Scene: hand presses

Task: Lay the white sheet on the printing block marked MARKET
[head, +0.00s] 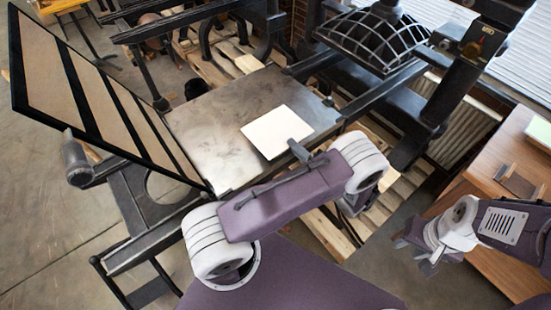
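The white sheet (277,132) is over the grey metal bed (215,118) of the press, turned at an angle to its edges. My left gripper (297,150) is at the sheet's near right edge, with a dark finger over that edge; it looks shut on the sheet. I cannot tell whether the sheet touches what is below it. No block marked MARKET can be read; anything under the sheet is hidden. My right gripper (417,255) is open and empty, off to the right beside the wooden table.
A hinged black frame (90,100) with tan panels stands raised at the bed's left. Black press beams and a caged dome (372,38) stand at the back right. A wooden table (490,185) at right holds a dark piece (518,184) and a pale green-white item (540,130).

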